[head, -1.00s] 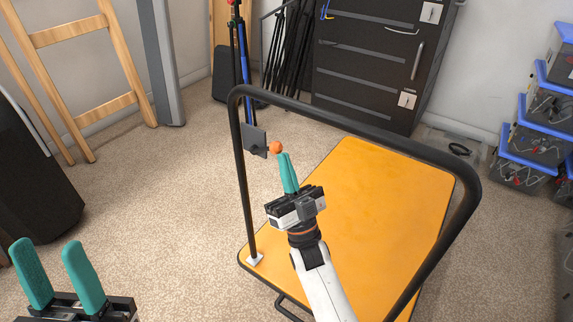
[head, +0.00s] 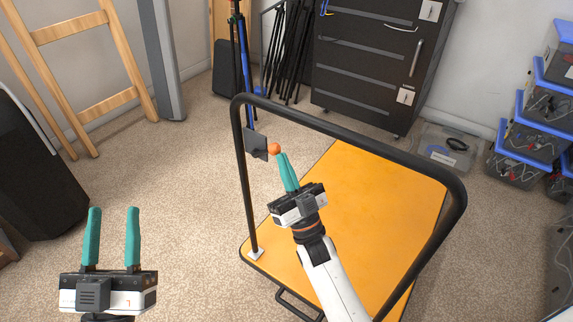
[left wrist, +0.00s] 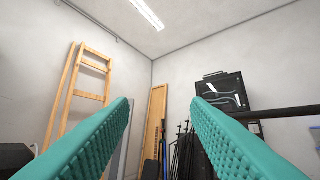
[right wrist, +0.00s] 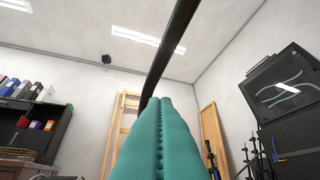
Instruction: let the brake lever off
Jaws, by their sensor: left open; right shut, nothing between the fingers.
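The brake lever shows as an orange ball knob (head: 275,148) next to a dark plate (head: 255,144) on the left upright of the cart's black push handle (head: 350,131). The lever's stem is mostly hidden. My right gripper (head: 282,157) is shut and empty, its fingertips just below and right of the knob; I cannot tell whether they touch it. In the right wrist view the shut teal fingers (right wrist: 157,105) point at a dark bar, and the knob is not visible. My left gripper (head: 114,210) is open and empty, left of the cart and away from the lever.
The cart's orange platform (head: 370,215) lies below the handle. A dark drawer cabinet (head: 365,60) and black stands are behind it. Clear bins with blue lids (head: 520,140) are stacked at right. A wooden ladder (head: 85,75) leans at left. The carpet between is clear.

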